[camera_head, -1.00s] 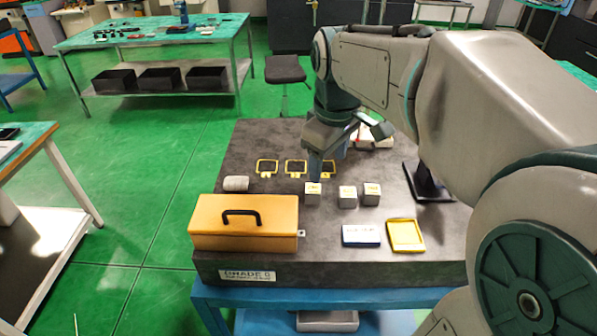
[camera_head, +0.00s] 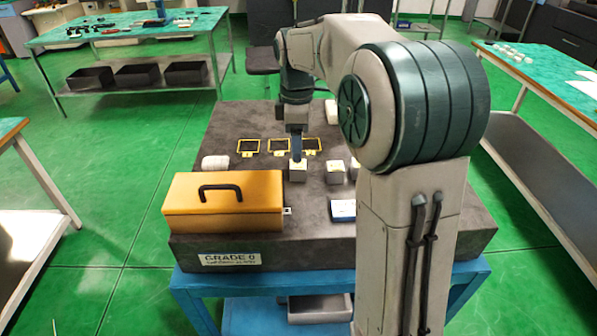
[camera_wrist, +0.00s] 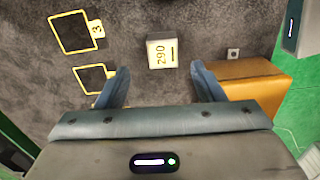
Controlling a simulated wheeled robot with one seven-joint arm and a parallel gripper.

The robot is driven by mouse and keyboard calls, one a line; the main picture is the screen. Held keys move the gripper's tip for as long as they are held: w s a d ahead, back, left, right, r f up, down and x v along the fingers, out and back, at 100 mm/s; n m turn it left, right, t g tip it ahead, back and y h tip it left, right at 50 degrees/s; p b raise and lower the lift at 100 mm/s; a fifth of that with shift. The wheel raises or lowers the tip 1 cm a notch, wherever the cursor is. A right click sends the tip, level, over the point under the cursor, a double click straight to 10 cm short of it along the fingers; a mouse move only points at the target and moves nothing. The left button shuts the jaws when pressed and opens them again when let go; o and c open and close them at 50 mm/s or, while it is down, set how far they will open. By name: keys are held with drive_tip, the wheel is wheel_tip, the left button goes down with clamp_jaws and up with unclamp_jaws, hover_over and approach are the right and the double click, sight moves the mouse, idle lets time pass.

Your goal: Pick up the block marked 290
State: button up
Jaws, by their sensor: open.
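The block marked 290 (camera_wrist: 161,53) is a small pale cube lying on the dark stone plate, label up, in the wrist view. My gripper (camera_wrist: 160,74) is open, with one finger on each side of the block's line and the block just beyond the fingertips, apart from them. In the head view, my gripper (camera_head: 297,155) points down over the leftmost of three cubes (camera_head: 298,173), whose label cannot be read there. Its fingertips are close to or just above that cube; the exact gap is unclear.
Two other cubes (camera_head: 335,174) stand to the right, partly beside my arm. An orange toolbox (camera_head: 223,203) with a black handle sits at front left. Yellow-framed squares (camera_head: 279,147) lie behind the cubes. A white roll (camera_head: 215,162) and a blue-white box (camera_head: 342,210) lie nearby.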

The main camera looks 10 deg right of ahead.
sight(298, 165)
drive_tip(key=shift+s+f, duration=0.2)
drive_tip(key=shift+f, duration=3.3)
drive_tip(key=c, duration=1.2)
